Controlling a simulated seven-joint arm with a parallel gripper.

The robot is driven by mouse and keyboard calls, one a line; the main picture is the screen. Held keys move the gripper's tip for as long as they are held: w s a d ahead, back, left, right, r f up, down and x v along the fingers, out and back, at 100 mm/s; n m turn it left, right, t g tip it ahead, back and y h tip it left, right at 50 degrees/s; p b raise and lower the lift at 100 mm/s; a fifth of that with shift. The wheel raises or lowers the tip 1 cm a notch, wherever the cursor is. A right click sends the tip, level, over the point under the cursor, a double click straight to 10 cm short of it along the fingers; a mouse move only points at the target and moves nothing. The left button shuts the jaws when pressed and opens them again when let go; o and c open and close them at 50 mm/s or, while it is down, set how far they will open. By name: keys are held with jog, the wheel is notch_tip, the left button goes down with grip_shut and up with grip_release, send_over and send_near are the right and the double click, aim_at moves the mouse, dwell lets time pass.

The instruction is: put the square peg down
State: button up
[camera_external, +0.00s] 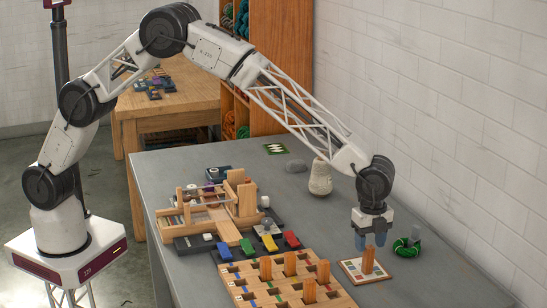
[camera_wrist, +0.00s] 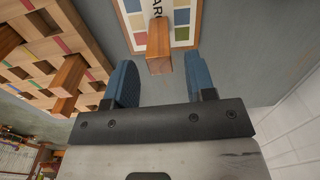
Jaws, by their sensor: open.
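The square peg (camera_external: 368,262) is a reddish-brown wooden block. It stands upright on a small wood-framed card with coloured squares (camera_external: 382,275), to the right of the peg board. My gripper (camera_external: 371,241) is just above it, fingers pointing down. In the wrist view, the peg (camera_wrist: 158,48) shows between and a little beyond the blue fingertips of my gripper (camera_wrist: 160,65), with a gap on each side. The gripper is open and not clasping it. The card (camera_wrist: 185,38) lies beneath the peg.
A wooden peg board (camera_external: 250,284) with several standing pegs lies left of the card. A wooden rack (camera_external: 240,222), coloured blocks and a cream yarn cone (camera_external: 320,178) stand farther back. A green skein (camera_external: 407,246) is at right, near the white wall.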

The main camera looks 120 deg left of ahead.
notch_tip(320, 180, up, 7)
jog(key=shift+r, duration=0.35)
dwell(0.8)
jog(key=shift+s+d+r, duration=0.1)
jog(key=shift+s+r, duration=0.05)
jog(key=shift+r, duration=0.05)
jog(key=s+d+r+n, duration=0.1)
jog(key=s+d+r, duration=0.2)
jog(key=s+r, duration=0.6)
jog(key=s+d+r+n+t, duration=0.15)
jog(key=s+d+r, duration=0.3)
jog(key=s, duration=0.75)
jog(key=s+d+r+n, duration=0.25)
jog(key=s+r, duration=0.45)
jog(key=s, duration=0.4)
jog(key=s+d+f+n, duration=0.1)
jog(key=s+d, duration=0.1)
jog(key=s, duration=1)
jog(key=s+d+f+n, duration=0.1)
jog(key=s, duration=1.1)
jog(key=s+d+f+n+t, duration=0.1)
jog(key=s+d, duration=0.1)
jog(key=s, duration=1)
jog(key=shift+s+d+f+n, duration=0.15)
jog(key=shift+s+d+n, duration=0.05)
jog(key=shift+d+n, duration=0.2)
